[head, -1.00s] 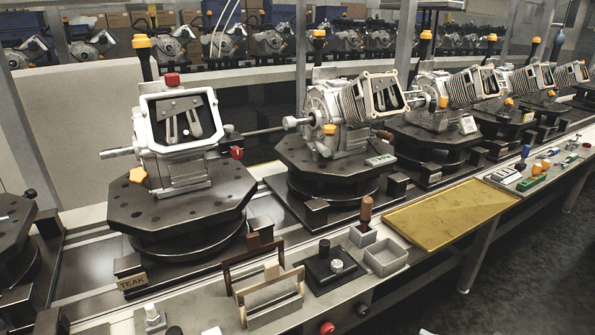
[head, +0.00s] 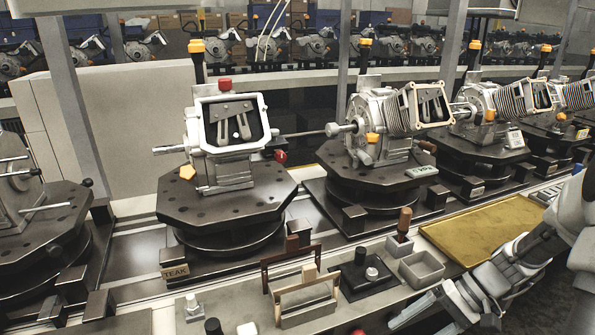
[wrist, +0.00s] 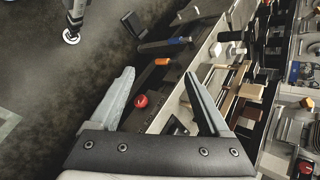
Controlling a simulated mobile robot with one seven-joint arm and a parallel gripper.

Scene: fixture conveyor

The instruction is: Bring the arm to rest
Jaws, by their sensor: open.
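My gripper (head: 428,304) is in the lower right of the head view, with the arm entering from the right edge. It is over the front edge of the conveyor bench, in front of the yellow mat and the small grey tray. In the wrist view my gripper (wrist: 160,76) shows its two fingers spread wide apart with nothing held between them. Past the fingers are the bench's front edge, a red button (wrist: 140,101) and dark floor. No part of the fingers visibly touches anything.
A yellow mat (head: 500,229) and a grey tray (head: 422,271) lie on the bench close to my arm. A wooden-handled tool (head: 404,224), a black block (head: 366,277) and framed holders (head: 305,300) stand further left. Engine fixtures on dark turntables (head: 225,207) line the conveyor behind. Floor in front is open.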

